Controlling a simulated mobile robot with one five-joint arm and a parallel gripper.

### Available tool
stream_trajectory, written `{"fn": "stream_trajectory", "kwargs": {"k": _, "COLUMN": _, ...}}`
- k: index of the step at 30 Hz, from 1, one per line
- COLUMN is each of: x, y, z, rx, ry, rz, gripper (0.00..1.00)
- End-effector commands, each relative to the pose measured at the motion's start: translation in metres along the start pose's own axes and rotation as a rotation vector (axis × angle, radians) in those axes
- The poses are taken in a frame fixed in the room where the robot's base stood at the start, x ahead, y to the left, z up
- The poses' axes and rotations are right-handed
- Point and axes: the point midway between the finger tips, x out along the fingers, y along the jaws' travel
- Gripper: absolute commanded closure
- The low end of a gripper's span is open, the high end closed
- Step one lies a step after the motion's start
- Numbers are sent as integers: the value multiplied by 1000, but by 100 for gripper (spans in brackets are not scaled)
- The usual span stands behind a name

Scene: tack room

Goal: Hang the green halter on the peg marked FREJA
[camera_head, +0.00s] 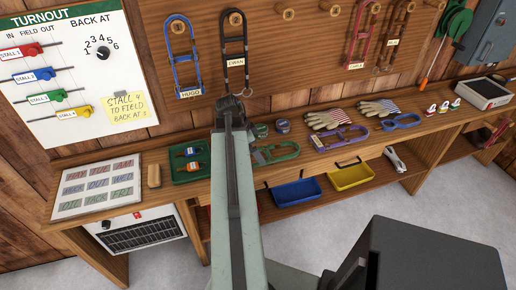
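The green halter (276,153) lies on the workbench, just right of my arm; my arm may hide part of its left end. My gripper (229,104) is at the top of my upright arm, above the bench and just below the black halter (235,58). Its fingers are too dark and foreshortened to show whether they are open or shut. On the wooden pegboard, two bare pegs (288,13) and (335,9) show near the top edge. No label reading FREJA is legible in this view.
A blue halter (183,62) labelled HUGO and red (360,32) and brown (393,38) halters hang on the board. A purple halter (340,139), gloves (328,119) and a green tray (177,174) crowd the workbench (125,205). Blue (296,191) and yellow (350,176) bins sit below.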

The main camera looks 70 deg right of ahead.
Motion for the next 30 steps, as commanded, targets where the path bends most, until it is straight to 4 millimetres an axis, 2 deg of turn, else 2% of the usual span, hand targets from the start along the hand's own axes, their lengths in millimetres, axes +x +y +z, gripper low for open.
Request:
{"fn": "stream_trajectory", "kwargs": {"k": 1, "x": -20, "y": 2, "z": -5, "rx": -1, "ry": 0, "rz": 0, "gripper": 1}}
{"fn": "stream_trajectory", "kwargs": {"k": 6, "x": -47, "y": 4, "z": -6, "rx": -2, "ry": 0, "rz": 0, "gripper": 1}}
{"fn": "stream_trajectory", "kwargs": {"k": 17, "x": -47, "y": 3, "z": -2, "rx": -3, "ry": 0, "rz": 0, "gripper": 1}}
{"fn": "stream_trajectory", "kwargs": {"k": 19, "x": -52, "y": 0, "z": 10, "rx": -44, "ry": -7, "rz": -8, "gripper": 1}}
{"fn": "stream_trajectory", "kwargs": {"k": 20, "x": -56, "y": -2, "z": 22, "rx": -85, "ry": -13, "rz": -15, "gripper": 1}}
{"fn": "stream_trajectory", "kwargs": {"k": 23, "x": -82, "y": -12, "z": 94, "rx": -342, "ry": -49, "rz": -62, "gripper": 1}}
{"fn": "stream_trajectory", "kwargs": {"k": 24, "x": -97, "y": -13, "z": 135, "rx": -490, "ry": -68, "rz": -89, "gripper": 1}}
{"fn": "stream_trajectory", "kwargs": {"k": 26, "x": -122, "y": -8, "z": 201, "rx": -737, "ry": -94, "rz": -135, "gripper": 1}}
{"fn": "stream_trajectory", "kwargs": {"k": 27, "x": -138, "y": 1, "z": 245, "rx": -903, "ry": -110, "rz": -166, "gripper": 1}}
{"fn": "stream_trajectory", "kwargs": {"k": 29, "x": -161, "y": 20, "z": 307, "rx": -1152, "ry": -130, "rz": -213, "gripper": 1}}
{"fn": "stream_trajectory", "kwargs": {"k": 30, "x": -176, "y": 37, "z": 347, "rx": -1318, "ry": -140, "rz": -245, "gripper": 1}}
